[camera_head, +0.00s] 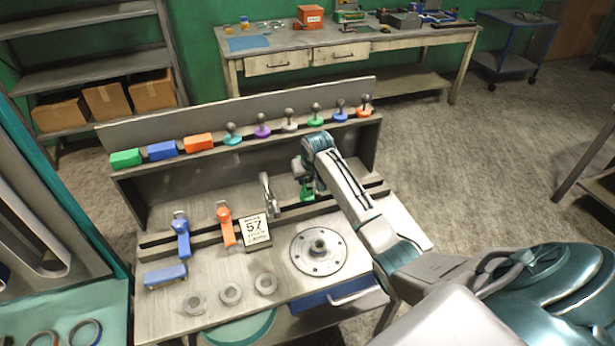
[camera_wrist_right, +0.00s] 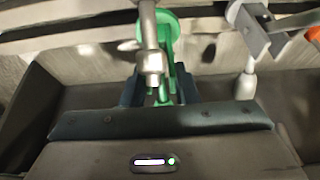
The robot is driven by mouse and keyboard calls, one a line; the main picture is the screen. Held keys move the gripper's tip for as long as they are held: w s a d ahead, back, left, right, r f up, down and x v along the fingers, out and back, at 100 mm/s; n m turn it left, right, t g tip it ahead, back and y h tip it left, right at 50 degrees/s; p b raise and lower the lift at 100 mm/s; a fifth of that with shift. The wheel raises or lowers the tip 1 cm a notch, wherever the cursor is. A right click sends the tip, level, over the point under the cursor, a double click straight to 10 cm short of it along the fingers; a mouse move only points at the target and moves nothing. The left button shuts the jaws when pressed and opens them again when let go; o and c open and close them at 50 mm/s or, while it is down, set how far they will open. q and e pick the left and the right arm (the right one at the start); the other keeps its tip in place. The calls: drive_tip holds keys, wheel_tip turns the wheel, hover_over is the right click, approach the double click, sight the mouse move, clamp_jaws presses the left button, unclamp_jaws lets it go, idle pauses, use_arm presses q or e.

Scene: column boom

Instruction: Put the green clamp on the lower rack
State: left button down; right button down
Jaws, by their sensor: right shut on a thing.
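The green clamp (camera_head: 307,190) is at the lower rack (camera_head: 342,193), near its right part. It also shows in the right wrist view (camera_wrist_right: 169,72), with a metal rod in front of part of it. My right gripper (camera_head: 304,172) is shut on the green clamp from above. In the right wrist view the jaws (camera_wrist_right: 160,93) sit on both sides of the clamp. I cannot tell whether the clamp rests in the rack or is just above it. My left gripper is not in view.
A grey clamp (camera_head: 268,192), an orange clamp (camera_head: 226,226) and a blue clamp (camera_head: 181,238) stand to the left along the lower rack. A card marked 57 (camera_head: 255,232) and a round flanged plate (camera_head: 330,255) are in front. The upper shelf (camera_head: 217,147) holds blocks and several knobbed pieces.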

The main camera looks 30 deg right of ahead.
sight(307, 185)
drive_tip(key=shift+f, duration=0.25)
drive_tip(key=shift+f+b, duration=0.4)
drive_tip(key=shift+f, duration=0.3)
drive_tip(key=shift+f, duration=0.65)
drive_tip(key=c, duration=1.4)
unclamp_jaws()
drive_tip(key=shift+r, duration=0.1)
drive_tip(key=shift+r+p, duration=0.7)
drive_tip(key=shift+r, duration=2.9)
